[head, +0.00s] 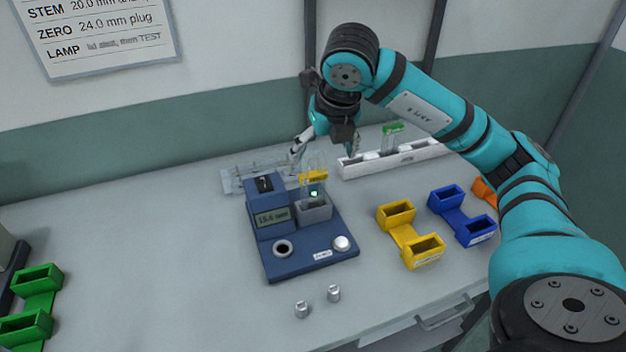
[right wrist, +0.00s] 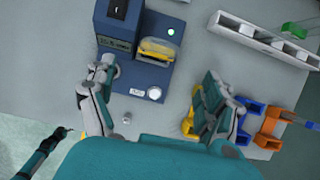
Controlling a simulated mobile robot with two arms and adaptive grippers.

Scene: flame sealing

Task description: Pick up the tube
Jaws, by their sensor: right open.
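In the right wrist view the yellow part (right wrist: 157,50) shows in the tester's holder. My right gripper (head: 325,149) is open above and behind the tester, its fingers spread to either side of the tube's top. In the right wrist view my right gripper (right wrist: 155,86) is open with nothing between its fingers. What seems to be my left gripper (right wrist: 62,133) shows small and dark at lower left; its jaws cannot be made out.
A clear tray (head: 232,181) lies behind the tester. Yellow (head: 404,232), blue (head: 458,214) and green (head: 40,301) bins stand at the sides. The bench's left middle is clear.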

